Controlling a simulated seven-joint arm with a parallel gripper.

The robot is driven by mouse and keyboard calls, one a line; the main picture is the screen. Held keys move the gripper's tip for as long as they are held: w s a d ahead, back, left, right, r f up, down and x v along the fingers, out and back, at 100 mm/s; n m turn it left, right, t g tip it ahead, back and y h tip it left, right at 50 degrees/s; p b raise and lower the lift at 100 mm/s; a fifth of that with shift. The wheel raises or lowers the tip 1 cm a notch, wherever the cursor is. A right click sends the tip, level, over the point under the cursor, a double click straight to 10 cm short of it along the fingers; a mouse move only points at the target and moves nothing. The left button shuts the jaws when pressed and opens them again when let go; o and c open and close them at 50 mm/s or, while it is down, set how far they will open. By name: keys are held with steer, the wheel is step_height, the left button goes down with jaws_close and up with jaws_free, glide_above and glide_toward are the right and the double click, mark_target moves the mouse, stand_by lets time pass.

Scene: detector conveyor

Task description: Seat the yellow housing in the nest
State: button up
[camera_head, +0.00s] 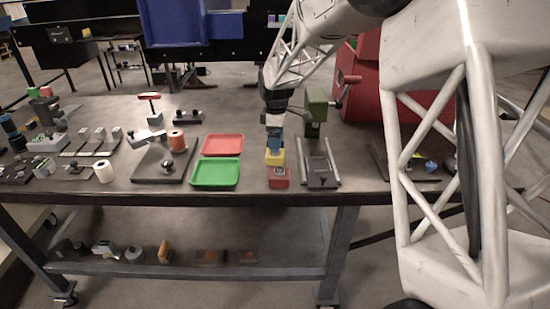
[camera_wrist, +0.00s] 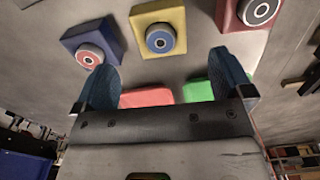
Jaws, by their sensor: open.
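A blue housing (camera_wrist: 78,40) is at left in the wrist view and the red one (camera_wrist: 227,17) at right. I cannot tell for sure which fixture is the nest.
A railed metal fixture (camera_head: 320,180) stands close right of the housings, with a green press (camera_head: 316,105) behind. Red (camera_head: 222,145) and green (camera_head: 215,174) trays lie to the left.

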mark_target(275, 153)
steer(key=shift+f, duration=1.1)
steer(key=shift+f, duration=0.1)
steer(key=shift+a+f, duration=0.1)
steer(key=shift+f, duration=2.4)
steer(key=shift+c, duration=0.2)
steer(key=c, duration=1.2)
